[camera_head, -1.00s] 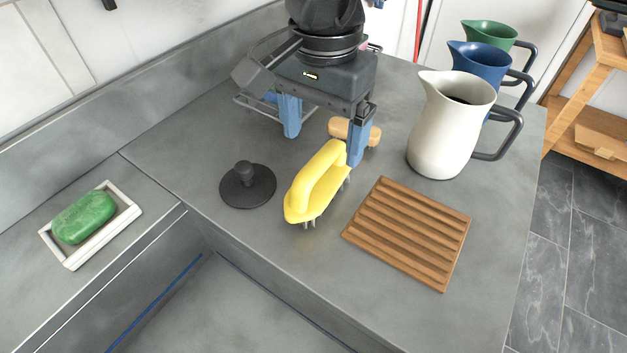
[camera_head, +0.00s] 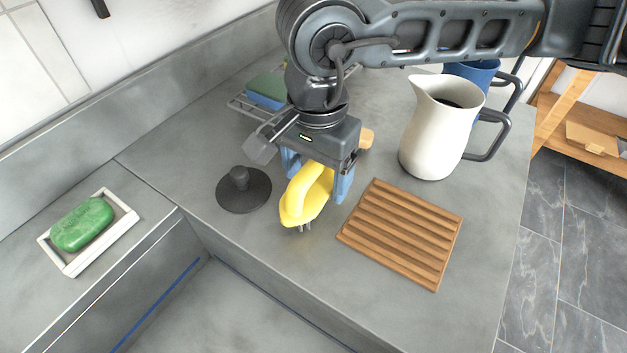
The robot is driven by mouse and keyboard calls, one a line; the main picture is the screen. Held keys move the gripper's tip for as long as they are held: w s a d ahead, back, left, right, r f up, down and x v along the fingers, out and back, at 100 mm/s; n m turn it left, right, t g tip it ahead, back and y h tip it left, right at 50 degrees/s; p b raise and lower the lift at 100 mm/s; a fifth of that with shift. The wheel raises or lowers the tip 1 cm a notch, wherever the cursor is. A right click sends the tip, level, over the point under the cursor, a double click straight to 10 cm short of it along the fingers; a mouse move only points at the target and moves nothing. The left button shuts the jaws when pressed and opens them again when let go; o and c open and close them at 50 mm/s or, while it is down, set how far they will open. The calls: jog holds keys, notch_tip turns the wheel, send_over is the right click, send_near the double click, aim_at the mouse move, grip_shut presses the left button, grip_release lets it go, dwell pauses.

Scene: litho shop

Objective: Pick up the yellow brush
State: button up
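The yellow brush (camera_head: 304,197) lies on the grey counter near its front edge, handle up and bristles down. My gripper (camera_head: 318,180) is over the brush, pointing down, with its blue fingers apart. One finger is on the brush's left far side and the other on its right. The fingers are open around the handle; I see a gap beside the handle and cannot tell any contact. The far end of the brush is hidden under the gripper body.
A black round stopper (camera_head: 243,190) sits close left of the brush. A ridged wooden board (camera_head: 401,232) lies close right. A white pitcher (camera_head: 437,130) stands behind the board. A green soap (camera_head: 82,224) in a white dish (camera_head: 122,225) is far left. A sink basin (camera_head: 240,310) opens in front.

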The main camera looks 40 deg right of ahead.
jog(key=c, duration=0.9)
jog(key=shift+r, duration=0.1)
notch_tip(320, 180, up, 10)
jog(key=shift+f+b, duration=0.1)
jog(key=shift+b, duration=0.3)
